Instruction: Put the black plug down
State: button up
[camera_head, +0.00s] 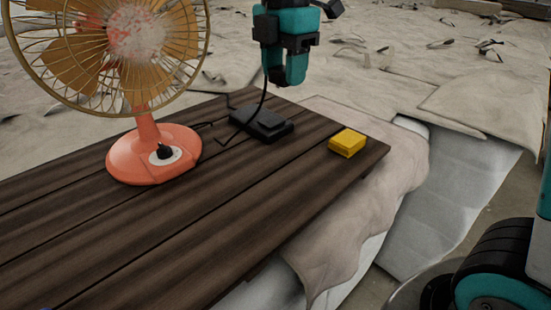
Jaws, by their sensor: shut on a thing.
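My gripper (285,80) is teal and black and points down above the far part of the dark wooden table (200,230). It is shut on the black plug, which is mostly hidden by the fingers. A thin black cord (262,98) rises from the table to the fingertips. A flat black box (262,124), like a socket block, lies on the table below the gripper, clearly apart from it.
An orange fan (155,155) with a wire cage stands on the table to the left. A yellow block (347,143) lies near the right corner. Bare tabletop is free in front. Crumpled beige cloth (375,165) hangs beyond the table's right edge.

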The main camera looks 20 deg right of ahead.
aim_at(282, 175)
notch_tip(282, 175, down, 19)
jog(key=p, duration=0.3)
jog(key=shift+f, duration=0.25)
jog(key=shift+f, duration=0.6)
jog(key=o, duration=1.2)
